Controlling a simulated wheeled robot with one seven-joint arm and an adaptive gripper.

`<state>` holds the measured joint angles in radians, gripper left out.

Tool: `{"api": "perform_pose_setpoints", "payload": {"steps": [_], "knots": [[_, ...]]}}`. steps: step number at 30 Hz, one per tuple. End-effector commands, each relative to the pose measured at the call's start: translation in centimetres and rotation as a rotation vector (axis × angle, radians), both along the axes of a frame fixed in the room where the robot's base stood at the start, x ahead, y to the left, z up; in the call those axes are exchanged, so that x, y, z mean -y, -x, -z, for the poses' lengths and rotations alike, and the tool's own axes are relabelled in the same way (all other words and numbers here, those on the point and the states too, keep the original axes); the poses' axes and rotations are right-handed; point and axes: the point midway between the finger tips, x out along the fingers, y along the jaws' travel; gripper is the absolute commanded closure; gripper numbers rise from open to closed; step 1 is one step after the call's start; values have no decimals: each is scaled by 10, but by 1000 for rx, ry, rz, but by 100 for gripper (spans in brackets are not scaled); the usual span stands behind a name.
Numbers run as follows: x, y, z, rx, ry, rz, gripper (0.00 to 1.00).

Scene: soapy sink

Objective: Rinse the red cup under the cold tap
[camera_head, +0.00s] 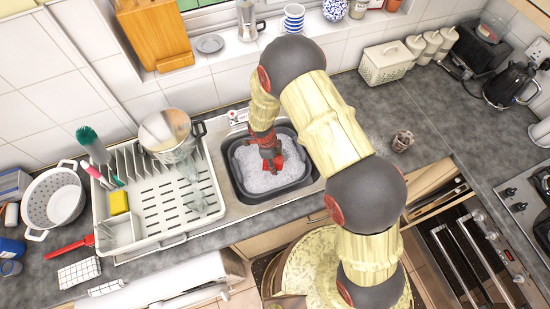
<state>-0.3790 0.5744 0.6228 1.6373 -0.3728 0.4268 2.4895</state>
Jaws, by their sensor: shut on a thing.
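My gripper (270,158) reaches down over the dark sink basin (235,178), which is full of white suds. It is shut on a small red thing (279,163), which looks like the red cup, at or just above the suds. The gripper's dark fingers hide part of it, and its own red parts make the outline hard to read. I cannot tell whether the cup is upright or tilted. A small metal fitting (238,117) at the back left edge of the sink may belong to the tap. No spout or running water can be made out.
A windowsill with a moka pot (247,22) runs behind. My arm crosses the sink's right side.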

Motion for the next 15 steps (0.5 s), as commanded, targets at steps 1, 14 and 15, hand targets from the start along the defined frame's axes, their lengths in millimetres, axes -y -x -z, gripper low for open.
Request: {"api": "perform_pose_setpoints", "payload": {"steps": [1, 14, 15], "knots": [[1, 0, -6, 3, -19, 4, 81], [1, 0, -1, 27, -140, 4, 81], [2, 0, -1, 30, -147, 4, 81]]}}
